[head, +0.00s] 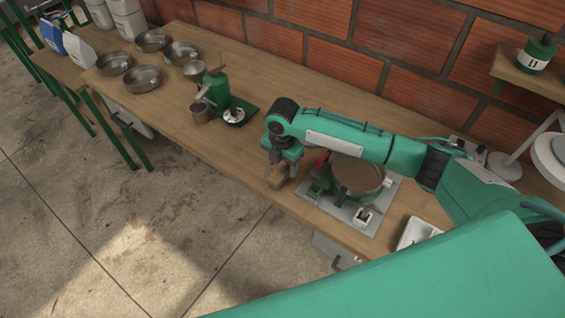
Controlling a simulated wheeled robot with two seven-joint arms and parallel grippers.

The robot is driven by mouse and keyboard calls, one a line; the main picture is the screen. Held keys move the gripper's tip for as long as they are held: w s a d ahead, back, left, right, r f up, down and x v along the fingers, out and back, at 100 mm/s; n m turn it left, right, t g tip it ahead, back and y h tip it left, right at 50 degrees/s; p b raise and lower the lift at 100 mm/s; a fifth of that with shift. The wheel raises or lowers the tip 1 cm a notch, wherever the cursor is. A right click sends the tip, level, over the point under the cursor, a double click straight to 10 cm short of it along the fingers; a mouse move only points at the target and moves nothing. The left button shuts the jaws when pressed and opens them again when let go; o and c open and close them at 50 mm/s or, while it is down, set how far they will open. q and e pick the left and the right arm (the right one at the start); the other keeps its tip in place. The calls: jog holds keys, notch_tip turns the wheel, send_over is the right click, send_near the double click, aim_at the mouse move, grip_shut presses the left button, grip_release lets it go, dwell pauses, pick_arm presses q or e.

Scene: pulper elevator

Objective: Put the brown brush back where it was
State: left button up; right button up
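My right gripper (281,163) points down over the front part of the wooden bench, just left of the green machine with the round brown-filled pan. A small light-brown piece, which looks like the brown brush (279,177), is directly below its fingers, near the bench's front edge. The fingers are small and dark here, so I cannot tell whether they grip the brush or only hover at it. Part of the brush is hidden by the gripper. My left gripper is not in view.
The green machine's pan (357,174) stands on a grey plate (345,215) close to the right of the gripper. A green hand-cranked device (216,88) and several metal bowls (143,78) stand further left. A white tray (416,233) is at right. Bench between device and gripper is clear.

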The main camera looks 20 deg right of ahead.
aim_at(282, 164)
notch_tip(282, 164, up, 12)
jog(key=b, duration=0.2)
jog(key=shift+r, duration=0.15)
dwell(0.4)
dwell(0.4)
